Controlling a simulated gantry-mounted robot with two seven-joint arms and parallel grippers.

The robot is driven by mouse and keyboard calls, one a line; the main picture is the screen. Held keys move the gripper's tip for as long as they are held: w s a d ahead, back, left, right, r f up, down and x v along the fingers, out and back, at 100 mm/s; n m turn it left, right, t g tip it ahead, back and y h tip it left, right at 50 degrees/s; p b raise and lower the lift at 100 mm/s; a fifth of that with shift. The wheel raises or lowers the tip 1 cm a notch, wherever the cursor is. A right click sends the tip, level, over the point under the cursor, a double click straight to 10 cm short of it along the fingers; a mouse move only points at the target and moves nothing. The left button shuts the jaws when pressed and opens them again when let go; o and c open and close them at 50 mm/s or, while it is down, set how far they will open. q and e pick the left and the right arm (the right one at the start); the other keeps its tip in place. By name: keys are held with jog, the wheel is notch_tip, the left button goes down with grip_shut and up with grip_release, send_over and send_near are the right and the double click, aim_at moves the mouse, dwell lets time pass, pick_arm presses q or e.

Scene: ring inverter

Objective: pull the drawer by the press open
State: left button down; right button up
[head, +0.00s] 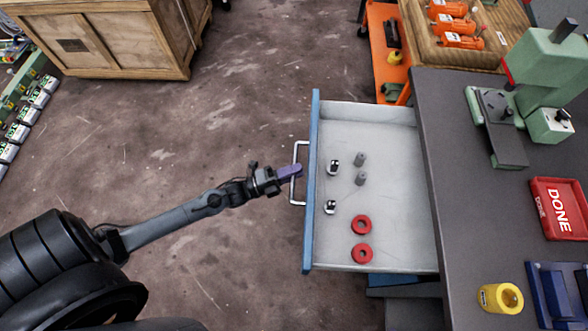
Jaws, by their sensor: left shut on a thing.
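The drawer (380,135) stands out from the left side of the dark workbench and shows its pale grey inside. Its blue front (312,235) faces left and carries a light metal handle (296,203). My left gripper (292,172) comes in from the left and is shut on the handle near its middle. The green press (550,75) stands on the bench at the upper right. My right gripper is not in view.
Two red rings (361,224), two grey pegs and two small black-and-white parts lie in the drawer. A red DONE bin (560,208) and a yellow cup (490,298) stand on the bench (460,200).

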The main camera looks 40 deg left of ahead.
pick_arm(q)
jog(key=c, duration=1.1)
grip_release()
jog(key=p+v, duration=0.1)
jog(key=v, duration=0.9)
jog(key=shift+s+a, duration=0.2)
jog(key=shift+s, duration=0.15)
